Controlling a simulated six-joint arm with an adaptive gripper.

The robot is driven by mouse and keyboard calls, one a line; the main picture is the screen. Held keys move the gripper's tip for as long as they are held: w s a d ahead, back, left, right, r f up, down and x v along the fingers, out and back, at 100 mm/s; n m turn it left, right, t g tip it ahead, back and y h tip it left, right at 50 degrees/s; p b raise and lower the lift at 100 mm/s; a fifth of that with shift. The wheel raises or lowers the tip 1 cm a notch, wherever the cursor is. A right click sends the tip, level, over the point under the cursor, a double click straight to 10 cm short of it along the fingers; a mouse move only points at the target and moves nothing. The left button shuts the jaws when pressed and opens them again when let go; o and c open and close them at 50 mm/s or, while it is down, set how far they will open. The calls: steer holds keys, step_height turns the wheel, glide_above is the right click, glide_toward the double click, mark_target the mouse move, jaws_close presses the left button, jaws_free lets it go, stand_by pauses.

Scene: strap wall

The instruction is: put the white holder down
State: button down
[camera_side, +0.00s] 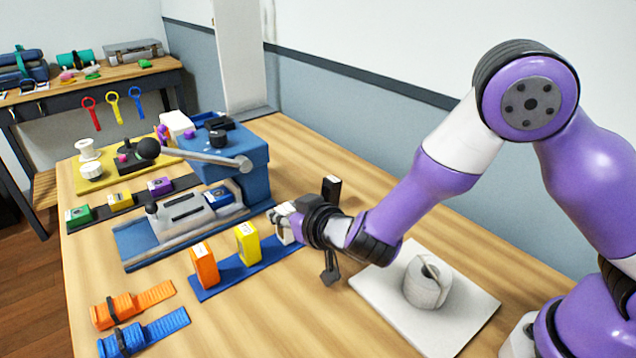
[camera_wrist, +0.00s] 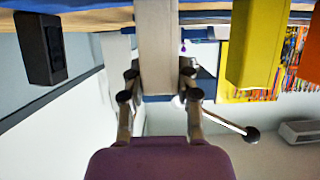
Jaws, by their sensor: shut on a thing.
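The white holder (camera_wrist: 157,45) stands between the fingers of my gripper (camera_wrist: 158,88) in the wrist view, its top cut off by the frame edge. In the side view my gripper (camera_side: 284,218) is shut on the white holder (camera_side: 284,236), which is partly hidden by the fingers. It is at the right end of the blue strip (camera_side: 232,277), to the right of the yellow holder (camera_side: 248,243) and the orange holder (camera_side: 204,266), which stand upright on the strip. I cannot tell whether the white holder touches the strip.
A black block (camera_side: 331,190) stands behind my gripper. A blue lever machine (camera_side: 240,160) and a grey fixture (camera_side: 185,218) stand to the left. A white roll (camera_side: 427,282) sits on a pale board (camera_side: 392,312) at right. Orange (camera_side: 135,303) and blue straps (camera_side: 145,332) lie in front.

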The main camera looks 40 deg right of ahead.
steer(key=shift+f, duration=0.1)
steer(key=c, duration=0.6)
jaws_free()
